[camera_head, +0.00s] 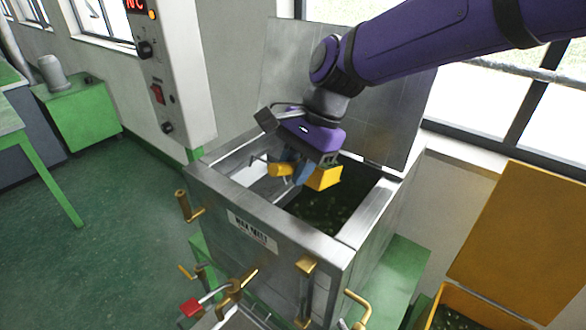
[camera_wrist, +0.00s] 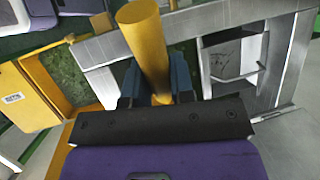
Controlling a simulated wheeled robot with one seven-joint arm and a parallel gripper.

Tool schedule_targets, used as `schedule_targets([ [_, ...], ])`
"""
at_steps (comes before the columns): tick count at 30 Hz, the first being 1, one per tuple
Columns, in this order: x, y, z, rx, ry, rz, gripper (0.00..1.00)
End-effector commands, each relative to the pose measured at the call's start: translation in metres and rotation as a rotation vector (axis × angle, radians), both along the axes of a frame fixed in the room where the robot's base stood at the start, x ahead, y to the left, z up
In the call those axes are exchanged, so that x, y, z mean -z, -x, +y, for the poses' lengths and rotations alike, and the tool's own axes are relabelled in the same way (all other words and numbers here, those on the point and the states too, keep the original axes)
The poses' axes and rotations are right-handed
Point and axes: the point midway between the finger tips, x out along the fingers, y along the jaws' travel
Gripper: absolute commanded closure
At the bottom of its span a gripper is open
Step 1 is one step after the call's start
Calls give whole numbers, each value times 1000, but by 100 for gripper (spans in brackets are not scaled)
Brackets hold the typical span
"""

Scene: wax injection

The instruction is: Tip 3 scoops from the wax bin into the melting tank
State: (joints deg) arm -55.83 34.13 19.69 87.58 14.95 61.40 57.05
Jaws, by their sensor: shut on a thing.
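The melting tank (camera_head: 255,225) is a grey metal box in the middle of the head view, its lid (camera_head: 390,110) raised behind it. Dark green granules (camera_head: 325,208) lie in its right part. My gripper (camera_head: 298,172) is shut on the handle of a yellow scoop (camera_head: 324,178) over the tank opening. In the wrist view the handle (camera_wrist: 146,45) stands between the blue fingers. I cannot tell whether the scoop holds wax. The yellow wax bin (camera_head: 490,308) is at the lower right, open, with dark granules inside.
The tank's left part (camera_head: 262,178) is an open light compartment. Brass handles (camera_head: 305,280) and a red-handled valve (camera_head: 192,307) project from the tank front. A control box (camera_head: 170,70) stands at its left. Green floor (camera_head: 110,240) lies clear to the left.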

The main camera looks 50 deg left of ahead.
Motion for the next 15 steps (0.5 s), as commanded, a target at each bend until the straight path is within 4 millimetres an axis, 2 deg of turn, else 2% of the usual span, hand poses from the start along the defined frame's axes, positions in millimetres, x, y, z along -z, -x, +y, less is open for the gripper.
schedule_targets([
  [15, -24, -20, 4, 1, 53, 267, 100],
])
